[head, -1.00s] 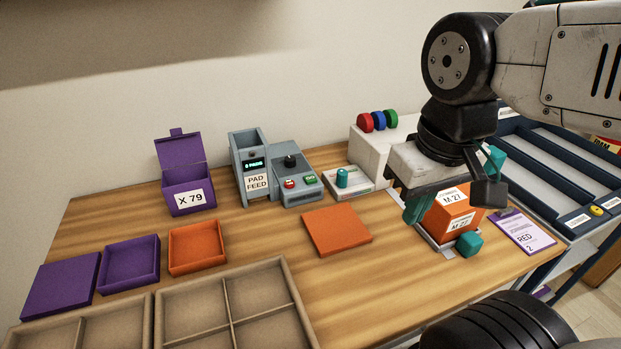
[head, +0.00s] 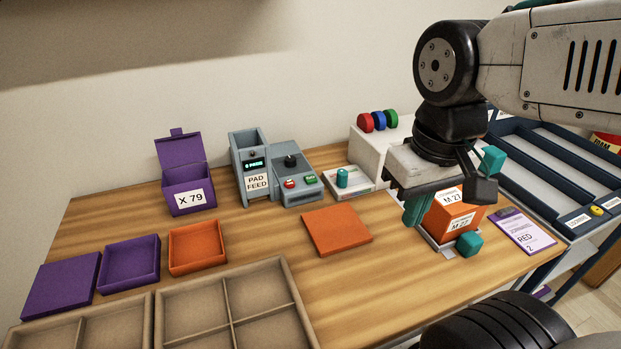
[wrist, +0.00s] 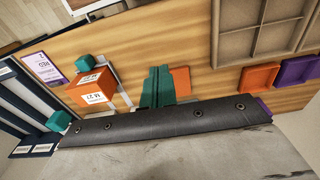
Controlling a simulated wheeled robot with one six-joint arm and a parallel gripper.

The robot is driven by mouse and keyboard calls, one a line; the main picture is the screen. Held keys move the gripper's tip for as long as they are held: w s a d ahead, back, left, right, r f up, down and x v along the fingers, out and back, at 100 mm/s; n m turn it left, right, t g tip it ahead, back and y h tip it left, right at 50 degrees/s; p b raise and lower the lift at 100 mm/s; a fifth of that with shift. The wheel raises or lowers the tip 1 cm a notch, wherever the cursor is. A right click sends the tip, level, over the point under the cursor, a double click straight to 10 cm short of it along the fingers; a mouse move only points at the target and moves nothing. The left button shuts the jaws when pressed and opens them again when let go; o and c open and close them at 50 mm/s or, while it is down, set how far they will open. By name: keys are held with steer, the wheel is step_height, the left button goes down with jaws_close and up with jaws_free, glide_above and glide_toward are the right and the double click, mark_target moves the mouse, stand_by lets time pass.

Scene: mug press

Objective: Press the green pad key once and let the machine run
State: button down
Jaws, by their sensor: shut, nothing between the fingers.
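The pad feed machine (head: 252,166) stands at the back of the table, with a small lit display. Its control box (head: 297,165) carries a green key (head: 310,179), a red key (head: 290,184) and a black knob. My gripper (head: 413,212) is to the right of the machine, in front of the white block and beside the orange box. Its teal fingers also show in the wrist view (wrist: 157,86), together and empty. It is well apart from the green key. The machine is not visible in the wrist view.
An orange box (head: 452,214) labelled M 27 sits close by my gripper in a holder with teal blocks. A teal-knobbed unit (head: 343,180) stands between machine and gripper. An orange slab (head: 337,230) lies in front. Purple box (head: 189,190) and trays are left.

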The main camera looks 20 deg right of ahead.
steer(key=w+a+f+m+g+y, duration=0.1)
steer(key=w+a+f+y, duration=0.25)
steer(key=w, duration=0.65)
steer(key=t+y, duration=0.2)
steer(key=t, duration=0.6)
glide_above(314, 179)
steer(key=shift+m, duration=0.3)
step_height(314, 179, down, 6)
steer(key=shift+r, duration=0.1)
steer(key=shift+f, duration=4.5)
steer(key=shift+f, duration=0.1)
steer(key=shift+f, duration=0.3)
